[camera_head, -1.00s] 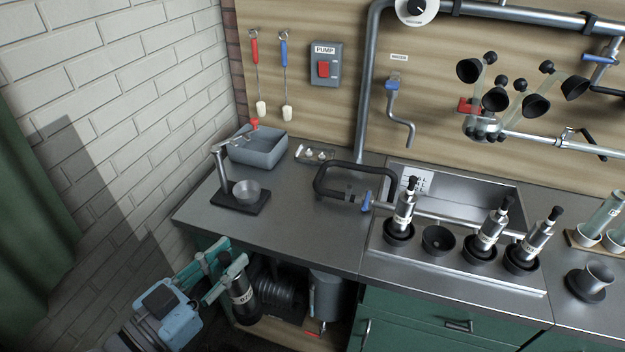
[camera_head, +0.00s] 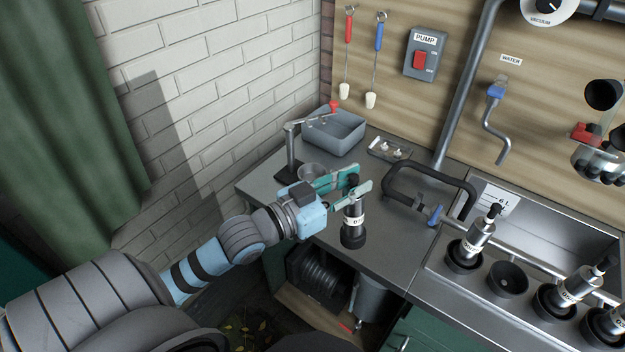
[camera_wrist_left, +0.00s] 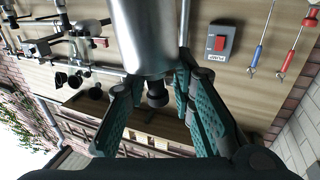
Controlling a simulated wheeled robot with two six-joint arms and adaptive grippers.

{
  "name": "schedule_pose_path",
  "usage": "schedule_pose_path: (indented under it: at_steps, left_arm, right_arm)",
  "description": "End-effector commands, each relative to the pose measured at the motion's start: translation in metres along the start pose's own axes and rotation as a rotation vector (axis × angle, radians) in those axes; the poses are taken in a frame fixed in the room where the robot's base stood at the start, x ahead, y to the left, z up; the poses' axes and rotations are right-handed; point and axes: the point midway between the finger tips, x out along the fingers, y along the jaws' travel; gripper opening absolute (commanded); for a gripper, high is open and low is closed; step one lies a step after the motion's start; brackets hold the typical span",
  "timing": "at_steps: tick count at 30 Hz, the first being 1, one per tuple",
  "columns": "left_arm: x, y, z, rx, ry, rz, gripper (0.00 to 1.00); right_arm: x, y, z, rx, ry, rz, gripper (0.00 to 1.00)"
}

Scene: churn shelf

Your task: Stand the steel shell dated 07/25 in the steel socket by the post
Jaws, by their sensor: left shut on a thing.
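My left gripper (camera_head: 350,190) is shut on a steel shell (camera_head: 353,218) with a black base, a black top and a white label. The label seems to start with 07; the rest is unreadable. The shell hangs about upright over the counter's front part in the head view. In the left wrist view the shell's steel body (camera_wrist_left: 145,35) is between the fingers (camera_wrist_left: 160,100). The steel socket (camera_head: 310,172) is a round cup by the dark post (camera_head: 290,152), left of and behind the shell. My gripper partly hides the socket. My right gripper is out of view.
A grey basin (camera_head: 335,133) stands behind the socket. A small tray (camera_head: 388,149) and a black looped handle (camera_head: 430,180) lie to the right. Similar shells (camera_head: 470,245) stand in a rack by the sink, with one empty black holder (camera_head: 508,280). An open shelf (camera_head: 315,280) is below.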

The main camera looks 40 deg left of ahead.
Motion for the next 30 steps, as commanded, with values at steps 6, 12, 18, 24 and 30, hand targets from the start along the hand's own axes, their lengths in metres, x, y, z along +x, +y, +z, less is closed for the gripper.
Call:
schedule_pose_path:
  at_steps: [6,12,18,24,30]
  left_arm:
    - [0.035,-0.063,-0.028,0.003,0.008,-0.18,0.0]
    - [0.054,-0.126,-0.068,0.003,0.009,-0.38,0.0]
    - [0.059,-0.18,-0.112,0.002,0.008,-0.568,0.0]
    - [0.054,-0.213,-0.143,0.002,0.004,-0.699,0.0]
    - [0.052,-0.225,-0.152,0.006,0.003,-0.75,0.0]
  right_arm:
    - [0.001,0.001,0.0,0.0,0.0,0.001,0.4]
    - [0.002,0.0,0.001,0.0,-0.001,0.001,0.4]
    - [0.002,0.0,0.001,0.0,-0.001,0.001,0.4]
    - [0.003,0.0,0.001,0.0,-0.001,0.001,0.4]
    - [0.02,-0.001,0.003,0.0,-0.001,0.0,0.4]
